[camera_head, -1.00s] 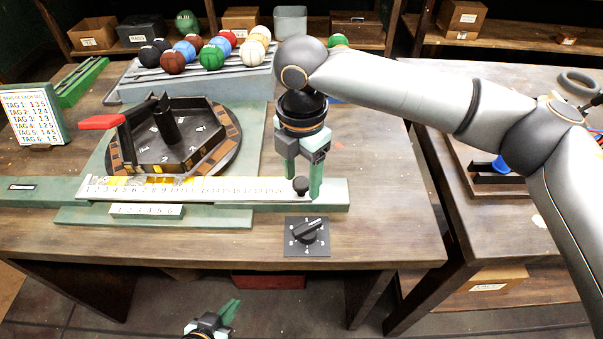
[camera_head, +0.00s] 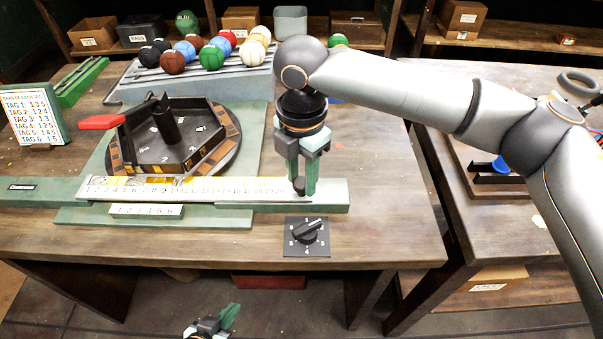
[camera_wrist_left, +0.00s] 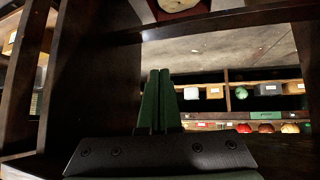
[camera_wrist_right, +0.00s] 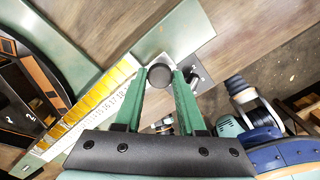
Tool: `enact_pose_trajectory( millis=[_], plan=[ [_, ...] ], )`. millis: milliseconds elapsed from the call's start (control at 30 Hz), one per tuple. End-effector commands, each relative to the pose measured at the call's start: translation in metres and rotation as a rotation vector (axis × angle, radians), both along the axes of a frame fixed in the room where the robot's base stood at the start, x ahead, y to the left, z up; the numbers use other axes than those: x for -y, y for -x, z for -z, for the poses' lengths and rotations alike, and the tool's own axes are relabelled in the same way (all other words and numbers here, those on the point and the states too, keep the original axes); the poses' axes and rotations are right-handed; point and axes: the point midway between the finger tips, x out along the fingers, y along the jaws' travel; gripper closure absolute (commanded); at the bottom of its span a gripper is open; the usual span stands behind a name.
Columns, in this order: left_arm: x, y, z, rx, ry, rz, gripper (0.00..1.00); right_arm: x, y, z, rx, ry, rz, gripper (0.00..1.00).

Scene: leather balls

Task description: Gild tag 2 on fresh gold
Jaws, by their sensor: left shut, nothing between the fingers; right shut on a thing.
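A white numbered strip (camera_head: 190,189) lies on the green rail (camera_head: 330,195) at the table front. Gold foil (camera_head: 125,182) shows behind its left part; in the right wrist view gold (camera_wrist_right: 92,98) runs along the numbers. My right gripper (camera_head: 302,186) points down at the strip's right end, shut on a small black knob (camera_wrist_right: 159,72). A dark turntable (camera_head: 165,145) with numbered compartments and a red handle (camera_head: 100,122) stands behind the strip. A small plate (camera_head: 147,210) with numbers lies in front. My left gripper (camera_head: 230,314) is shut and empty, low before the table.
A black dial (camera_head: 307,236) is right of the plate. A tag chart (camera_head: 36,116) stands at the left. Several leather balls (camera_head: 212,57) sit on a grey rack (camera_head: 190,88) at the back. A second table (camera_head: 460,235) is on the right. The front right table corner is clear.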

Motion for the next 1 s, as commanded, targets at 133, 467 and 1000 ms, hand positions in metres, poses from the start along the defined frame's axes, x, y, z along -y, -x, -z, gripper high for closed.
enact_pose_trajectory(
  millis=[133, 467, 1000],
  plan=[
    [0.000, -0.001, -0.001, 0.002, 0.000, 0.001, 1.00, 0.000, 0.000, 0.000, -0.001, 0.000, -0.001, 1.00],
    [0.000, -0.006, -0.003, 0.012, 0.000, 0.000, 1.00, 0.000, 0.000, 0.000, -0.001, 0.000, -0.001, 1.00],
    [-0.017, 0.007, -0.038, 0.004, -0.021, -0.027, 1.00, -0.053, 0.001, -0.005, -0.003, -0.001, -0.002, 1.00]
  ],
)
